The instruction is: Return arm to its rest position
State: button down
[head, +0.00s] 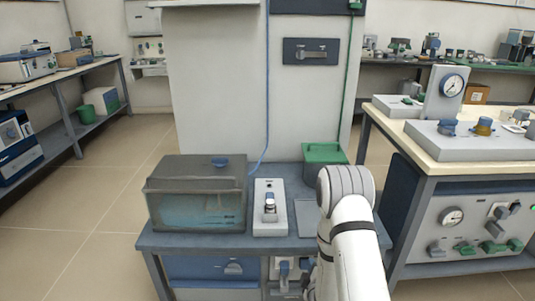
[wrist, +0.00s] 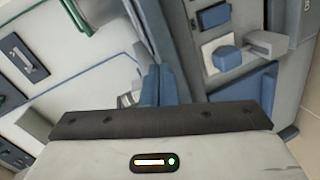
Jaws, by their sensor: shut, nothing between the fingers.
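My gripper is hidden in the head view. In the wrist view my gripper (wrist: 160,72) shows as two blue fingers closed together above a dark bar and pale housing with a lit indicator. Nothing is held between the fingers. The wrist view is tilted, with blue and grey panels beyond the fingers.
The low bench (head: 200,241) carries a grey lidded box (head: 198,195), a white control unit (head: 270,222) and a green container (head: 324,158). A white-topped bench (head: 470,165) with a gauge (head: 452,84) stands close on the right. Tiled floor (head: 100,210) is open on the left.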

jog(key=s+r+m+g+p, duration=0.2)
jog(key=r+m+g+p, duration=0.3)
jog(key=r, duration=1)
jog(key=s+r+m+g+p, duration=0.1)
jog(key=r+m+p, duration=0.1)
jog(key=r+p, duration=0.9)
jog(key=s+r+m+g+p, duration=0.3)
jog(key=s+r+m+p, duration=0.1)
jog(key=s+r, duration=0.8)
jog(key=s+r+m+g+p, duration=0.3)
jog(key=s+r+p, duration=0.3)
jog(key=s+r, duration=0.6)
notch_tip(320, 180, up, 6)
jog(key=shift+s+d+f+m, duration=0.15)
jog(key=shift+s+f+m, duration=0.1)
jog(key=shift+m, duration=0.15)
